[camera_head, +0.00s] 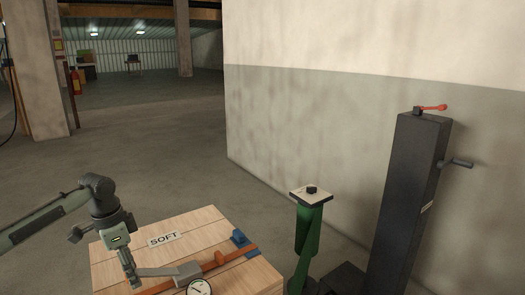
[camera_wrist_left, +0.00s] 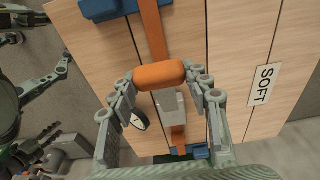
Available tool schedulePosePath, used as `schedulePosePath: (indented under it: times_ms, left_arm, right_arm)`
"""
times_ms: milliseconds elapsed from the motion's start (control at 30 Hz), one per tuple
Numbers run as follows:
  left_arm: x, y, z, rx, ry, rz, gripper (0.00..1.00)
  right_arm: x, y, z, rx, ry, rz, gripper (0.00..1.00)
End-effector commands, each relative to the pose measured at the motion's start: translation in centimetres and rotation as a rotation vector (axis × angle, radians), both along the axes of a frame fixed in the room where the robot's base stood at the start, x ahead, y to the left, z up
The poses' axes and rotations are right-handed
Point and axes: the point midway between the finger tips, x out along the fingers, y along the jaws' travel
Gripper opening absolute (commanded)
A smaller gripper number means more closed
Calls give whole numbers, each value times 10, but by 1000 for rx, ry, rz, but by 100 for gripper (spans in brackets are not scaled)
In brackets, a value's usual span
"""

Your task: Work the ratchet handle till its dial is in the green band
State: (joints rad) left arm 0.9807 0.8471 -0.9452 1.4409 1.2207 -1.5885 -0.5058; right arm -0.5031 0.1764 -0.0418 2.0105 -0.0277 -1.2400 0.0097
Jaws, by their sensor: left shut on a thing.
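My left gripper (camera_head: 129,276) comes in over the front left of the wooden crate. In the left wrist view, its fingers (camera_wrist_left: 160,82) are shut on the orange grip of the ratchet handle (camera_wrist_left: 160,74). The handle's grey bar shows in the head view (camera_head: 155,271), running low and nearly flat to the grey ratchet body (camera_head: 188,272). The ratchet sits on an orange strap (camera_head: 240,256) across the crate. The round white dial (camera_head: 200,289) is cut off by the bottom edge; its needle and bands are too small to read. In the left wrist view the dial (camera_wrist_left: 139,120) shows only at a slant.
The crate top (camera_head: 200,222) bears a SOFT label (camera_head: 164,240) and a blue block (camera_head: 239,238). A green stand (camera_head: 310,235) and a tall dark post (camera_head: 405,200) with a side crank stand to the right. Parts of my own body show at the left of the left wrist view.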

Motion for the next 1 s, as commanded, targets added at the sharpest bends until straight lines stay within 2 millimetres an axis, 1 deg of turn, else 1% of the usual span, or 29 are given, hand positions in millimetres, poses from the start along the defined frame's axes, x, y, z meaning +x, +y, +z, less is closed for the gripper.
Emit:
schedulePosePath:
  times_ms: [33, 333, 467, 600, 733, 900, 1000]
  left_arm:
    - [3, -10, 4, 1, 2, -10, 13]
    - [4, -11, 6, 14, 10, -8, 13]
    - [11, -19, 18, 94, 61, -12, 13]
    - [14, -23, 26, 178, 119, -8, 13]
    - [11, -18, 20, 154, 108, -4, 13]
    - [2, -8, 4, 35, 30, -4, 13]
    - [1, -7, 2, -1, 1, -6, 13]
  right_arm:
    - [0, 0, -1, 0, 0, 0, 40]
    - [0, 0, -1, 0, 0, 0, 40]
    - [0, 0, -1, 0, 0, 0, 40]
    - [0, 0, -1, 0, 0, 0, 40]
    - [0, 0, -1, 0, 0, 0, 40]
    - [0, 0, -2, 0, 0, 0, 40]
    - [0, 0, -2, 0, 0, 0, 40]
